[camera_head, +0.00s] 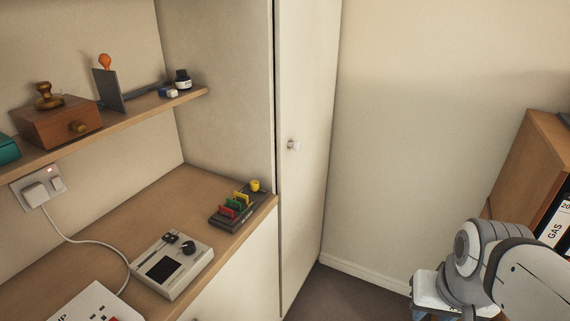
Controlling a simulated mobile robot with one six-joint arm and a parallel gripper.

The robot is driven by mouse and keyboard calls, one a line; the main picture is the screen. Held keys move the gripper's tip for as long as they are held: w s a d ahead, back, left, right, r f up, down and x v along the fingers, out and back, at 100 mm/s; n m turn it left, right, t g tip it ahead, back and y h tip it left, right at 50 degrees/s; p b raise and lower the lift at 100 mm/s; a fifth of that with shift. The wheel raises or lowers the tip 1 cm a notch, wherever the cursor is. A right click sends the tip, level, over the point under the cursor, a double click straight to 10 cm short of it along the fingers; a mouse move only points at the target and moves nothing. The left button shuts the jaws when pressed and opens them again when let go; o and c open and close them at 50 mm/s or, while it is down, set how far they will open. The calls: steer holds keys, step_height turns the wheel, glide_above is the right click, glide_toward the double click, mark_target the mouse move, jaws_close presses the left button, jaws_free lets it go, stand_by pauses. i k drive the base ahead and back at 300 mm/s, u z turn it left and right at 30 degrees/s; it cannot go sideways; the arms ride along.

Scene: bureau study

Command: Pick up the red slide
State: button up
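The red slide (226,211) stands upright in a dark rack (225,222) on the wooden desk top, near its right end. It is the front-left one of a row, with a green slide (233,204) and a yellow slide (241,197) close behind it. A yellow knob (255,186) sits at the rack's far end. The lower part of the red slide is hidden in the rack. My gripper is not in view; only links of my arm show at the lower right, well apart from the rack.
A grey device with a dark screen (162,270) lies left of the rack. A shelf (150,118) hangs above the desk, with a wooden box (60,123) and an ink bottle (182,80). A tall cabinet door (300,190) rises right of the desk. A binder shelf (530,165) stands far right.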

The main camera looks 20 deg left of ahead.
mark_target(226, 212)
steer(key=u, duration=0.55)
steer(key=i, duration=1.1)
steer(key=u, duration=0.9)
